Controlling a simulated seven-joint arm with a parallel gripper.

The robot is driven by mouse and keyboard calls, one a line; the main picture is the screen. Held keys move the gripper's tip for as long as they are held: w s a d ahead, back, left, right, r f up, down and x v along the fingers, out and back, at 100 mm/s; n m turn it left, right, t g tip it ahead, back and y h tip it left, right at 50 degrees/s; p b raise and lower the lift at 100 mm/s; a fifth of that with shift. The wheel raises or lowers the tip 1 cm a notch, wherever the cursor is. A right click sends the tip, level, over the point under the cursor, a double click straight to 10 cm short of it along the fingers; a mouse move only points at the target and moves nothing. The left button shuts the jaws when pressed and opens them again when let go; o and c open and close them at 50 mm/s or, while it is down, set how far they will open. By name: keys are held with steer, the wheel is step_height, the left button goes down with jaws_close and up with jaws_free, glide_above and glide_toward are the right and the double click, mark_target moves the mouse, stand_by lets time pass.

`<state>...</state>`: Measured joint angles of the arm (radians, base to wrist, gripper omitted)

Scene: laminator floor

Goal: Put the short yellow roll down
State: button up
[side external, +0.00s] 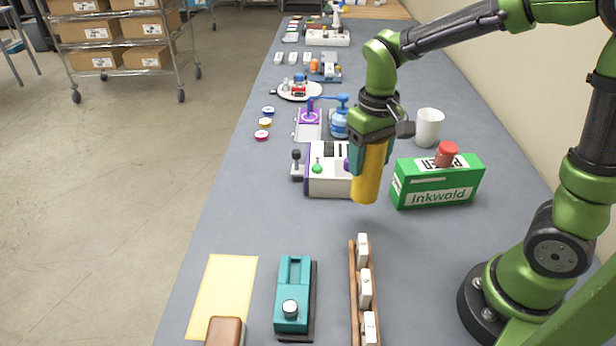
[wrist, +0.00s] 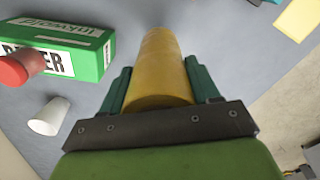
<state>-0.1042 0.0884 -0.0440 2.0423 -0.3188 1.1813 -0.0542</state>
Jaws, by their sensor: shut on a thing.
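The short yellow roll (side external: 369,172) hangs nearly upright, slightly tilted, below my gripper (side external: 371,150) in the side view. My gripper is shut on it. The roll's lower end appears to be above the grey table, in front of the white machine and left of the green box. In the wrist view the yellow roll (wrist: 161,70) sits between the two teal fingers of my gripper (wrist: 160,88). The roll's upper part is hidden by the fingers in the side view.
A green box (side external: 437,184) with a red cylinder (side external: 447,153) on it stands to the right. A white cup (side external: 428,127) is behind it. A white machine (side external: 328,182) is to the left. A wooden rack (side external: 353,305) and teal device (side external: 293,290) are in front. Table between is clear.

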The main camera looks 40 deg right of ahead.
mark_target(366, 187)
step_height(366, 187, down, 8)
steer(key=shift+r, duration=0.25)
steer(key=shift+f, duration=0.1)
steer(key=o, duration=1.3)
steer(key=r, duration=1.2)
steer(key=shift+s+r, duration=0.2)
steer(key=shift+r, duration=0.05)
steer(key=shift+s+a+r+m+t+y, duration=0.3)
steer(key=shift+s+r+t, duration=0.45)
steer(key=shift+s+t, duration=0.65)
steer(key=shift+s+a+r+m+t+y, duration=0.1)
steer(key=shift+s+r+m+t+y, duration=0.2)
steer(key=shift+s+r+t, duration=1.05)
steer(key=shift+s+a+r+m+t+y, duration=0.3)
steer(key=shift+s+t, duration=0.55)
steer(key=shift+s, duration=1.1)
